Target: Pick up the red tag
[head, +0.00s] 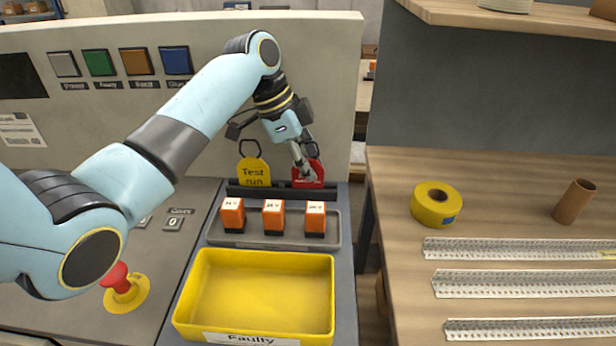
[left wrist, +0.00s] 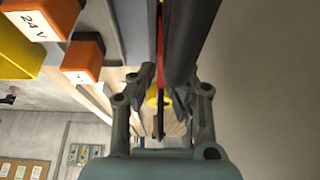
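The red tag (head: 308,176) stands in the dark rack at the back of the bench, right of the yellow "Test run" tag (head: 254,172). My left gripper (head: 303,168) is at the red tag, in front of its upper part and hiding some of it. In the left wrist view the red tag (left wrist: 160,42) shows edge-on as a thin strip between my two fingers. The fingers stand apart with a gap, so the left gripper (left wrist: 168,85) looks open around the tag. My right gripper is not in view.
A grey tray (head: 330,238) with three orange blocks (head: 273,217) lies in front of the rack. A yellow "Faulty" bin (head: 262,292) is nearer. A red button (head: 117,277) is at left. A wooden table (head: 505,185) with yellow tape (head: 424,208) stands right.

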